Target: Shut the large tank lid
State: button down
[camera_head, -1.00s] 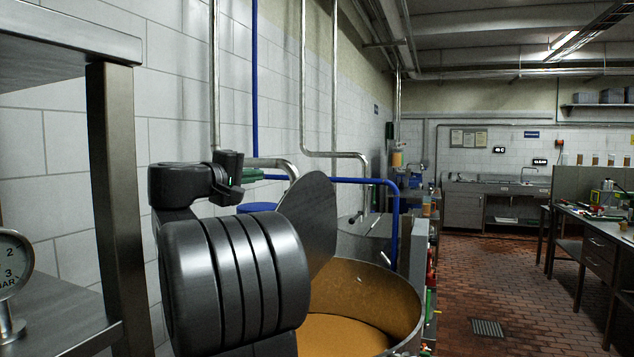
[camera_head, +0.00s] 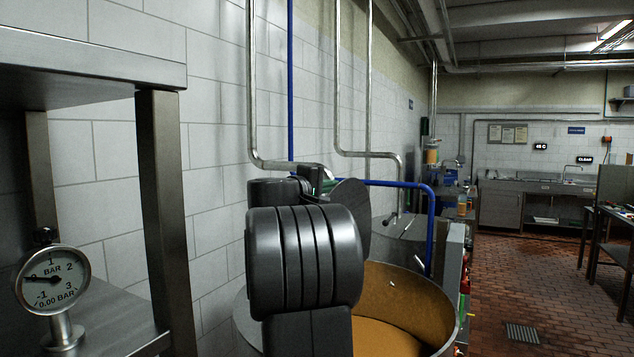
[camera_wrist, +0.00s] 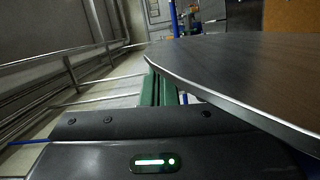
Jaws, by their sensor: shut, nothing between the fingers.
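The large tank (camera_head: 440,318) is a round metal vessel with orange-brown contents, open at the top, in the head view. In the wrist view the lid (camera_wrist: 240,70) is a broad dark disc with a bright rim, filling the right side.
A metal shelf (camera_head: 165,220) stands at the left, with a pressure gauge (camera_head: 52,282) on it. A blue pipe (camera_head: 431,230) and steel pipes (camera_head: 402,180) run along the wall behind the tank. Open brick floor (camera_head: 520,270) lies to the right.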

jog(key=shift+d+f, duration=0.2)
dwell(0.3)
jog(key=s+d+f+m+y+b, duration=0.1)
jog(key=s+d+f+m+b, duration=0.35)
jog(key=d+b, duration=0.45)
jog(key=s+d+f+m+y+b, duration=0.1)
jog(key=s+d+f+m+b, duration=0.3)
jog(key=d+b, duration=0.55)
jog(key=s+d+f+m+y+b, duration=0.1)
jog(key=d+f+b, duration=0.3)
jog(key=f, duration=0.5)
jog(key=s+d+f+m+y+b, duration=0.1)
jog(key=d+f+b, duration=0.3)
jog(key=f, duration=0.5)
jog(key=shift+s+d+m+g, duration=0.3)
jog(key=shift+s+d+m, duration=0.3)
jog(key=shift+d+m, duration=0.25)
